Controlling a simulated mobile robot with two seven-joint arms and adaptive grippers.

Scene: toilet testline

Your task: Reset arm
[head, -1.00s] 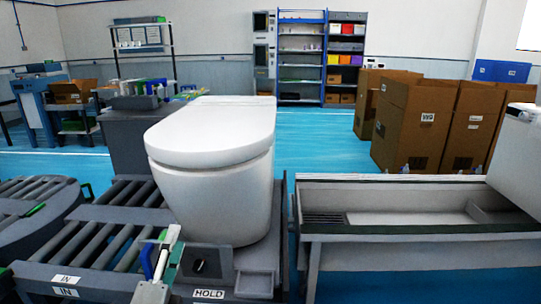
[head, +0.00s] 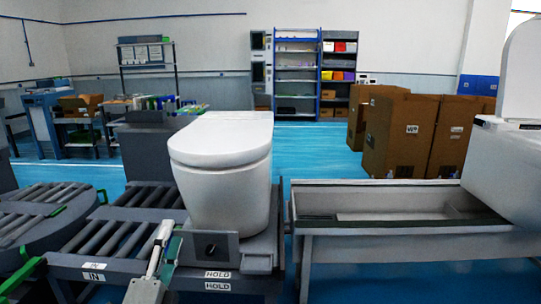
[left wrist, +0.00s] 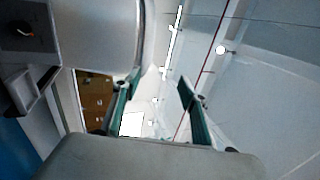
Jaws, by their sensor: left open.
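My left gripper (head: 167,238) is in the lower left of the head view, in front of the left toilet and over the front of the roller conveyor. In the left wrist view its two green-edged fingers (left wrist: 155,95) stand apart with nothing between them. A white toilet (head: 222,190) with its lid down stands on the conveyor. A small dark panel with a knob (head: 210,246) is at its front, close right of the gripper. The knob panel also shows in the left wrist view (left wrist: 20,30). My right gripper is not in view.
The roller conveyor (head: 110,240) carries "IN" and "HOLD" labels. A grey trough bench (head: 400,229) is to the right. A second white toilet (head: 505,170) with a raised lid is at the right edge. Cardboard boxes (head: 400,135) and shelves (head: 296,75) stand behind, with blue floor between.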

